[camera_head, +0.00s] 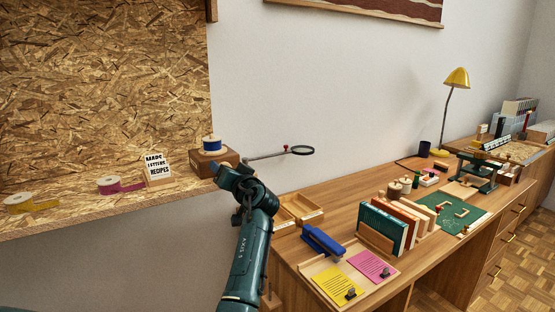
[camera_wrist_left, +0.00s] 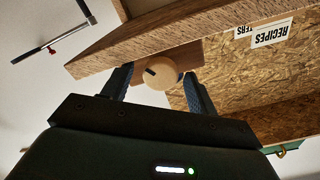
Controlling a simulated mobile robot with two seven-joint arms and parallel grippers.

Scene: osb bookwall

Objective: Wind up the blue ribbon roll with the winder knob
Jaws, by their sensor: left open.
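The blue ribbon roll (camera_head: 212,145) stands on a brown wooden winder box (camera_head: 203,160) at the right end of the OSB shelf. My left gripper (camera_head: 226,176) is at the front of that box in the head view, which hides the knob there. In the left wrist view, the round pale winder knob (camera_wrist_left: 160,72), with a dark mark on it, shows between the two fingertips of my left gripper (camera_wrist_left: 158,77). The jaws are open, with a visible gap on the knob's sides. The right gripper is not in view.
Yellow (camera_head: 33,204) and pink (camera_head: 121,185) ribbon rolls and a recipes card box (camera_head: 157,166) stand on the shelf (camera_head: 80,210). The desk (camera_head: 340,202) below holds books, a stapler and notes.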

